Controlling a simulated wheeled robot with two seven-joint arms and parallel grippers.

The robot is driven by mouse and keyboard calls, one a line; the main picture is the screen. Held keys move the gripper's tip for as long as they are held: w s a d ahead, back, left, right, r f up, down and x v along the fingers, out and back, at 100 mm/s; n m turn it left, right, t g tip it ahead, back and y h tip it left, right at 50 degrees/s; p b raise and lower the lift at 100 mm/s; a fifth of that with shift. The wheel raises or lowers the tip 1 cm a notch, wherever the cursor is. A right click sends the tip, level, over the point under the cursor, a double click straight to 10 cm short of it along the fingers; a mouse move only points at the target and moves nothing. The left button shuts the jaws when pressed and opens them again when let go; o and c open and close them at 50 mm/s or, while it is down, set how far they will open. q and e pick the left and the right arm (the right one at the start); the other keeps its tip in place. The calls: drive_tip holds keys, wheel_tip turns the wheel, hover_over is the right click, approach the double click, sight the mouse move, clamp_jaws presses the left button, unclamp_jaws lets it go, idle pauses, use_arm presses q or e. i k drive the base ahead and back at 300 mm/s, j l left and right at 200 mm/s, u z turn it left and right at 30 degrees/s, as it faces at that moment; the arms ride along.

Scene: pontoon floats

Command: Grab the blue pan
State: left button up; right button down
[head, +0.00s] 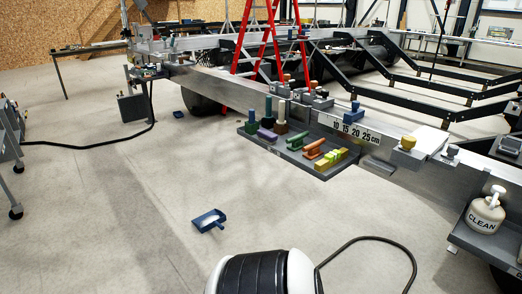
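A blue pan (208,219), shaped like a dustpan with a short handle pointing to the lower right, lies on the concrete floor, a little left of the picture's middle. Nothing touches it and bare floor surrounds it. A smaller, darker blue object (178,114) lies farther back on the floor; it is too small to tell what it is. Neither of my grippers shows in the head view.
A grey tray (317,170) with coloured tools hangs on a long metal beam (395,158). A red ladder (264,42) stands behind. A beige "CLEAN" bottle (485,216) is at right. Floor around the pan is clear.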

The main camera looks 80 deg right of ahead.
sight(213, 218)
drive_tip(key=z, duration=2.2)
drive_tip(key=i+u, duration=0.1)
drive_tip(key=i, duration=0.65)
drive_tip(key=i+l+u, duration=0.15)
drive_tip(key=i, duration=0.55)
drive_tip(key=i+l+u, duration=0.1)
drive_tip(key=i, duration=0.65)
